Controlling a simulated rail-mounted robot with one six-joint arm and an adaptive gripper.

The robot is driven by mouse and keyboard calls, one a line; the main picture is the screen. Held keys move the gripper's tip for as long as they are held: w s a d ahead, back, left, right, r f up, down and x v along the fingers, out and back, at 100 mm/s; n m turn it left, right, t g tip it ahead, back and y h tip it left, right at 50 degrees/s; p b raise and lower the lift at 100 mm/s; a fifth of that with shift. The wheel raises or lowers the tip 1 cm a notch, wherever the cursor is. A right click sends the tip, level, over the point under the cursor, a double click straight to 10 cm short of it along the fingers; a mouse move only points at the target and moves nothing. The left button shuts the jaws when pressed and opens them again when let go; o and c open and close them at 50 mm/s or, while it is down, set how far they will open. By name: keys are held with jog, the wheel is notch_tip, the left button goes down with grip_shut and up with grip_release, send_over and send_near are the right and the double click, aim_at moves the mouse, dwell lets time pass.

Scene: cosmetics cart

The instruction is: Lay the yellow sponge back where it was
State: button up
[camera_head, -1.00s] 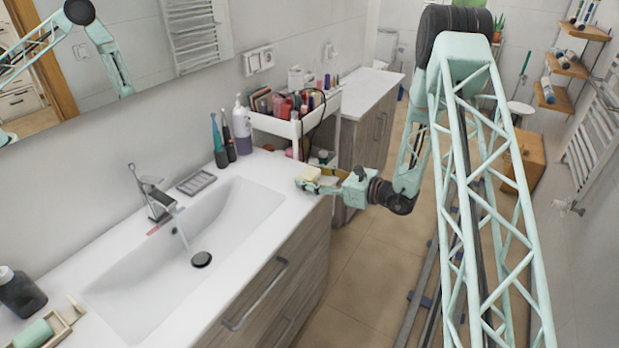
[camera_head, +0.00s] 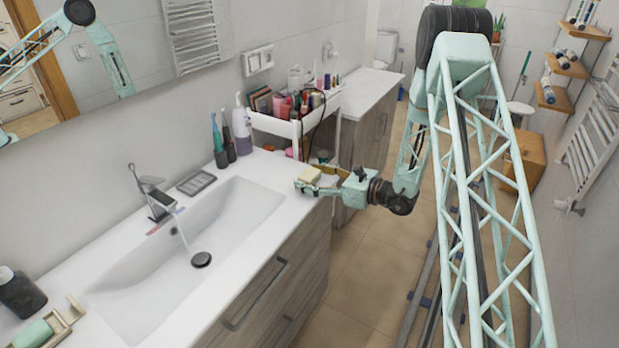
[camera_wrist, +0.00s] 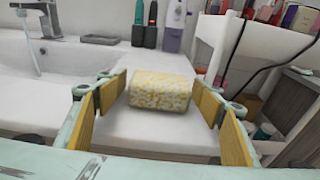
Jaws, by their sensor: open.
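The yellow sponge (camera_head: 309,175) lies on the white counter at the right end of the sink. In the wrist view the sponge (camera_wrist: 160,90) is a pale yellow speckled block, lying flat. My gripper (camera_head: 308,184) is at the counter's right edge, by the sponge. In the wrist view my gripper (camera_wrist: 163,108) is open, with one finger pad to the left of the sponge and one to the right. Gaps show between the pads and the sponge.
A white cart (camera_head: 285,126) full of cosmetics stands just beyond the counter's end. A grey soap dish (camera_head: 196,183), toothbrushes (camera_head: 220,150) and a pump bottle (camera_head: 242,130) stand along the wall. The sink basin (camera_head: 150,255) lies to the left, its tap running.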

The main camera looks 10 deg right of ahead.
jog(key=v, duration=1.2)
jog(key=shift+p, duration=0.4)
dwell(0.4)
jog(key=s+a+r+n+g+y, duration=0.1)
jog(key=s+a+r+n+g, duration=1.05)
jog(key=s+a+r, duration=0.95)
jog(key=s+r+n+h, duration=0.2)
jog(key=s+r+n, duration=0.1)
jog(key=s, duration=0.4)
jog(key=s+r+n+h, duration=0.2)
jog(key=s+r+n, duration=0.15)
jog(key=s, duration=0.25)
jog(key=s+d+r+n+t+h, duration=0.2)
jog(key=s+d, duration=0.4)
jog(key=s, duration=0.3)
jog(key=s+d+r+n+t+h, duration=0.2)
jog(key=s+d+r+n+h, duration=0.2)
jog(key=s, duration=0.5)
jog(key=shift+s+d+r+n+h, duration=0.15)
jog(key=shift+d+n+h, duration=1.1)
jog(key=shift+n, duration=0.25)
